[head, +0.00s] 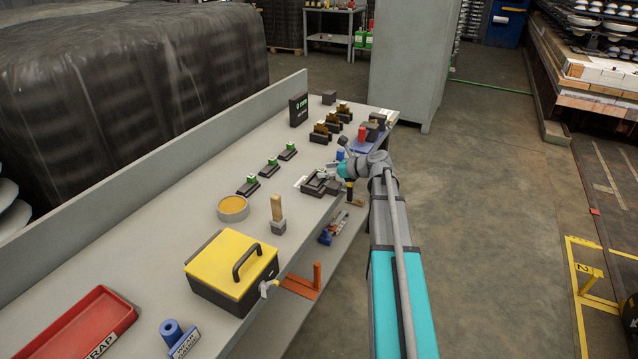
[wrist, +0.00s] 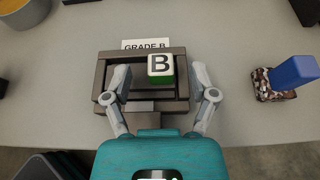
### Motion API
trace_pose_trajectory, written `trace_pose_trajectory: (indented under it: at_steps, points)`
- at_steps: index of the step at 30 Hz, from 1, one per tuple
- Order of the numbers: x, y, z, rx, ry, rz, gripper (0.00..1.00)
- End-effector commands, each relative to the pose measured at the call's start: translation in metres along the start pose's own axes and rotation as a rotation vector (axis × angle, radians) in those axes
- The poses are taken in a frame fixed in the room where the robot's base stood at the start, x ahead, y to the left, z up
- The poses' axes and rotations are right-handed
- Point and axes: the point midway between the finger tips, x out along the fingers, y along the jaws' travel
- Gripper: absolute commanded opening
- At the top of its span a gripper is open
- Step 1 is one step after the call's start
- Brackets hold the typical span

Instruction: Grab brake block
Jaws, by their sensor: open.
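A small block (wrist: 160,68) with a black B on its white top and green on its front side sits in the dark tray in the wrist view. The tray (wrist: 178,105) has a card reading GRADE B (wrist: 146,44) behind it. My gripper (wrist: 159,72) is open, with one finger on each side of the block and a gap to it. The fingers are over the tray and hold nothing. I cannot tell from its look whether this block is a brake block. In the head view my gripper (head: 334,172) is at the tray (head: 312,187) near the bench's front edge.
A speckled block with a blue handle (wrist: 293,72) lies right of the tray. On the bench (head: 160,208) are a yellow-lidded box (head: 225,262), a round tub (head: 233,208), a wooden-handled tool (head: 278,212), several green-topped pieces (head: 269,168) and a red tray (head: 75,330).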

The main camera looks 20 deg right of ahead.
Motion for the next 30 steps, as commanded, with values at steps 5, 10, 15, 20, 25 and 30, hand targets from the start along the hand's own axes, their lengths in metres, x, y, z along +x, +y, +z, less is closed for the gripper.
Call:
trace_pose_trajectory:
  at_steps: [5, 10, 15, 20, 25, 30]
  points:
    - [0.017, -0.001, -0.002, 0.001, 0.0, 0.0, 0.74]
    - [0.02, -0.001, 0.0, 0.001, 0.0, -0.001, 0.74]
    - [0.019, -0.001, 0.0, 0.001, 0.0, -0.001, 0.74]
    - [0.019, -0.001, 0.0, 0.001, 0.0, -0.001, 0.74]
    - [0.019, -0.001, -0.001, 0.001, 0.0, -0.002, 0.67]
    - [0.019, -0.001, -0.001, 0.001, 0.0, -0.002, 0.35]
